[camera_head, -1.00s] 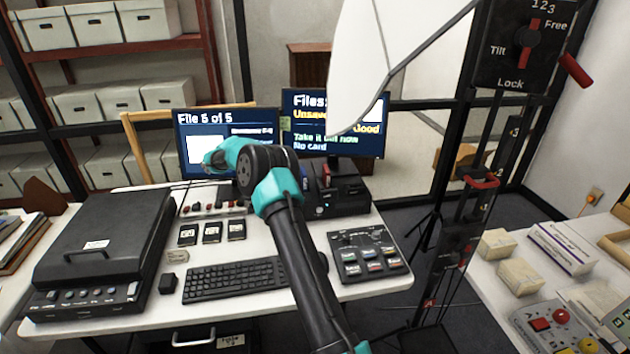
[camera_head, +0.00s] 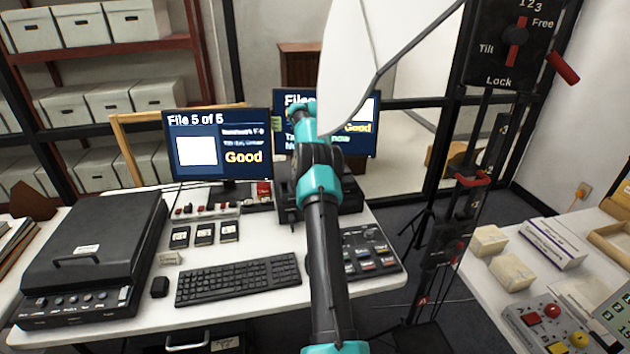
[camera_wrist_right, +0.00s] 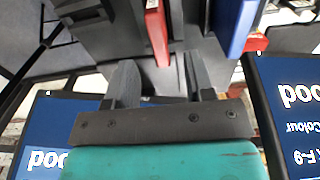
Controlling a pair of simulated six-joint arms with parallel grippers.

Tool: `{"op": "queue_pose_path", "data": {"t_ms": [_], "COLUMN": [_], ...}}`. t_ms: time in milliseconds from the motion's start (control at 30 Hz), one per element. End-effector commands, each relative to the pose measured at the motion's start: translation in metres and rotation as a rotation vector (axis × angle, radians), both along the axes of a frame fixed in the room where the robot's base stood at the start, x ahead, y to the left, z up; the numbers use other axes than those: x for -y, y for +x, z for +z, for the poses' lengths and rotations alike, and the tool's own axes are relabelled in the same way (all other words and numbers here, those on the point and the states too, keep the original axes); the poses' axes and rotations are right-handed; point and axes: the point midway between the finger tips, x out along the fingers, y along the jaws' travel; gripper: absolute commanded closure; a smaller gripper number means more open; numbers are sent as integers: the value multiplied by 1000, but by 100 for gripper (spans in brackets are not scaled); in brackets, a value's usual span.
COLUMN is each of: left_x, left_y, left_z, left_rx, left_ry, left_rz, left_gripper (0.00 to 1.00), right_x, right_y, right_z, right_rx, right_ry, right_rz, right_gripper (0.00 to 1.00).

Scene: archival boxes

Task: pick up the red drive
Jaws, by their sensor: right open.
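A thin red drive (camera_wrist_right: 157,32) stands in a dark housing at the top of the right wrist view. A blue drive (camera_wrist_right: 232,24) stands to the right of it. My right gripper (camera_wrist_right: 160,80) is open and empty, its two grey fingers pointing toward the housing. The red drive lies beyond the fingertips, roughly in line with the gap between them, and does not touch them as far as I can see. In the head view my right arm hides the gripper and most of the black unit (camera_head: 352,193) in front of the right monitor. My left gripper is not in view.
Two monitors stand at the back; the left monitor (camera_head: 217,145) reads "File 5 of 5" and "Good". A keyboard (camera_head: 238,279), a black scanner (camera_head: 90,262), small black cartridges (camera_head: 204,233) and a button panel (camera_head: 365,250) occupy the desk. A white panel (camera_head: 345,70) hangs close by.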

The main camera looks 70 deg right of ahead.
Motion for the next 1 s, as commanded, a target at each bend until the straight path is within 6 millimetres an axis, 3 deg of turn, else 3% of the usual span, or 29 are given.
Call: {"op": "queue_pose_path", "data": {"t_ms": [300,600,1000], "left_x": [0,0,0], "left_y": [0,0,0], "left_z": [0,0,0], "left_rx": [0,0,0], "left_ry": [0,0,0], "left_rz": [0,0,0], "left_gripper": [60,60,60], "right_x": [0,0,0], "right_y": [-2,-1,-1], "right_z": [0,-23,-29], "right_rx": [-3,-3,-2], "right_ry": [4,4,3], "right_rz": [-5,-4,-3], "right_gripper": [51,51,51]}}
